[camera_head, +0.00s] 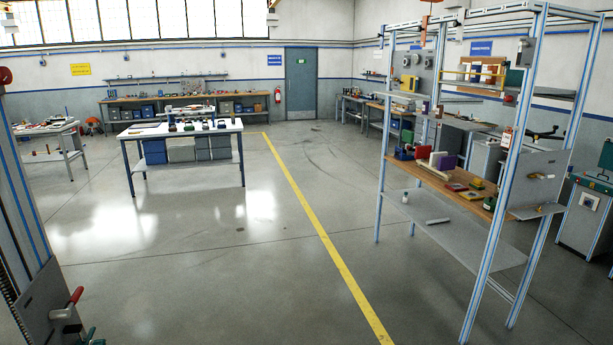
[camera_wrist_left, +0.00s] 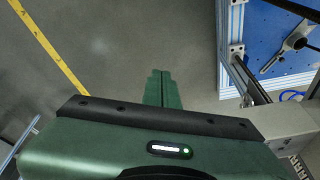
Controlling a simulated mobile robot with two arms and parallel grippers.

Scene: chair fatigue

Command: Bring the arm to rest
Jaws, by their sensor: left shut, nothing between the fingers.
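My left gripper (camera_wrist_left: 160,75) shows in the left wrist view, with its two green fingers side by side and together. Nothing is between them. The fingers are over bare grey floor (camera_wrist_left: 120,45) and touch nothing that I can see. In the head view I cannot make out either gripper. My right gripper shows in neither view.
In the wrist view, a metal frame with a blue panel (camera_wrist_left: 265,35) stands close on the right. In the head view, a shelving rack (camera_head: 497,200) stands on the right and a white-topped table (camera_head: 185,131) at the left. The floor between is clear, crossed by a yellow line (camera_head: 320,238).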

